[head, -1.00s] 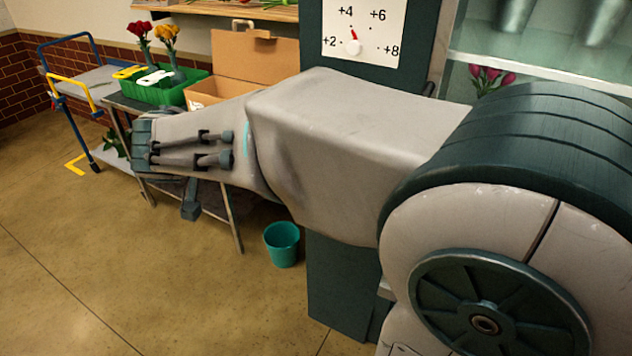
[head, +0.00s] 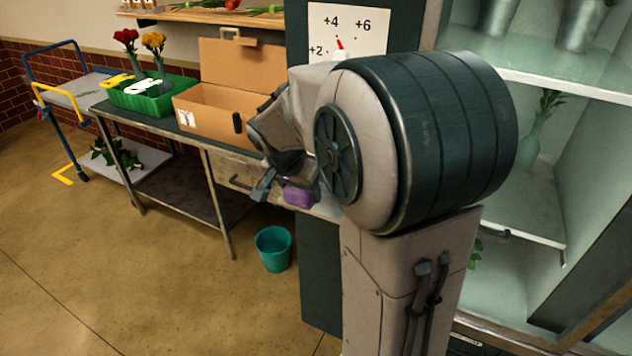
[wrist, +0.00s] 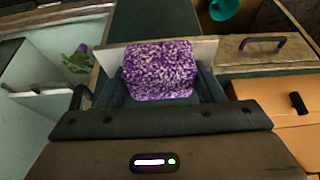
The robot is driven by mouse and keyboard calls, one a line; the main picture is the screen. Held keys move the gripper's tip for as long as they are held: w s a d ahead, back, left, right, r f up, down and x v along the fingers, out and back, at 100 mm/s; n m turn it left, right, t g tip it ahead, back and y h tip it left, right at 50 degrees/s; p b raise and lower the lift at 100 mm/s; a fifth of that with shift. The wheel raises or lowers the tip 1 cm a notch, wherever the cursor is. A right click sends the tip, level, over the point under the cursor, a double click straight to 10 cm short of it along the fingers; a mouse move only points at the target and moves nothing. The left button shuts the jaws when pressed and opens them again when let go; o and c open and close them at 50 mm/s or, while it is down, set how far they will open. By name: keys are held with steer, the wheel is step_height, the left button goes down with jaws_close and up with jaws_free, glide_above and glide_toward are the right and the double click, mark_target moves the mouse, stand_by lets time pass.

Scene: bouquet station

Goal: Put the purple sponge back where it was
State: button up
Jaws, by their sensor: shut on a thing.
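The purple sponge (wrist: 160,66) is a speckled block between the fingers of my gripper (wrist: 160,88) in the wrist view. My gripper is shut on it. In the head view the sponge (head: 299,195) shows below my gripper (head: 282,190), held in the air in front of the right end of the workbench (head: 228,197) and the dark post. A pale strip (wrist: 112,60) shows behind the sponge in the wrist view; I cannot tell whether they touch. My arm hides part of the bench's right end.
A teal bin (head: 273,248) stands on the floor. The bench bears a cardboard box (head: 215,112) and a green crate (head: 150,100); a drawer handle (wrist: 262,42) shows. A glass-shelved cabinet (head: 520,200) stands at right, a blue trolley (head: 75,95) far left. The front floor is clear.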

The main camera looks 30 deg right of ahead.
steer(key=w+d, duration=0.2)
steer(key=w+d+f+p, duration=0.1)
steer(key=d, duration=0.2)
steer(key=w+d+f+p, duration=0.1)
steer(key=w+d, duration=0.1)
steer(key=shift+w+d, duration=0.2)
steer(key=shift+w, duration=0.15)
step_height(320, 180, down, 4)
steer(key=shift+f+p, duration=0.25)
steer(key=shift+p, duration=0.15)
steer(key=shift+w+d+f, duration=0.1)
steer(key=shift+f, duration=0.15)
steer(key=o, duration=0.9)
steer(key=shift+r, duration=0.1)
